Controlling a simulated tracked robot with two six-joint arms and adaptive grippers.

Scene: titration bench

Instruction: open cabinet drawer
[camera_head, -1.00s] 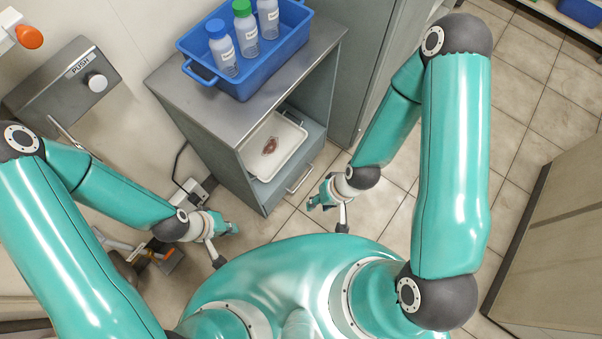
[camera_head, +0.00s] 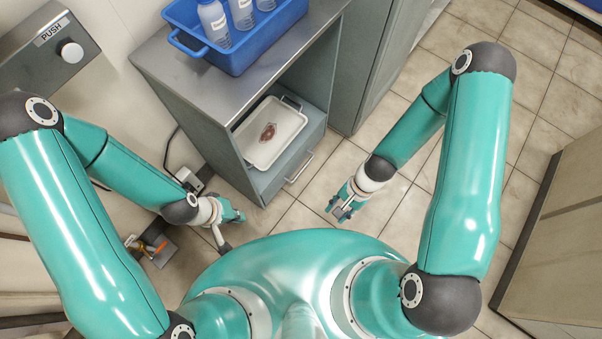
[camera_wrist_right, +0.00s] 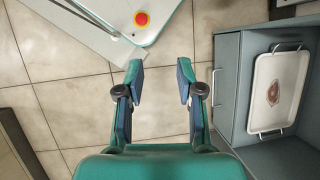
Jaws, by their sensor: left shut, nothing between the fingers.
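The grey cabinet (camera_head: 228,130) stands ahead of me with an open-fronted compartment. Its drawer (camera_head: 292,164) is below that compartment and looks closed, with a silver bar handle (camera_head: 300,167) on the front. The handle also shows in the right wrist view (camera_wrist_right: 216,88), to the right of the fingers. My right gripper (camera_head: 340,210) is in front of the drawer, apart from the handle. In the right wrist view its two fingers (camera_wrist_right: 160,83) are spread with only floor between them. My left gripper (camera_head: 238,215) is shut and empty, left of the cabinet front.
A blue crate (camera_head: 238,58) with several bottles stands on the cabinet top. The tiled floor (camera_head: 410,210) right of my right gripper is clear. A beige cabinet (camera_head: 560,235) bounds the far right.

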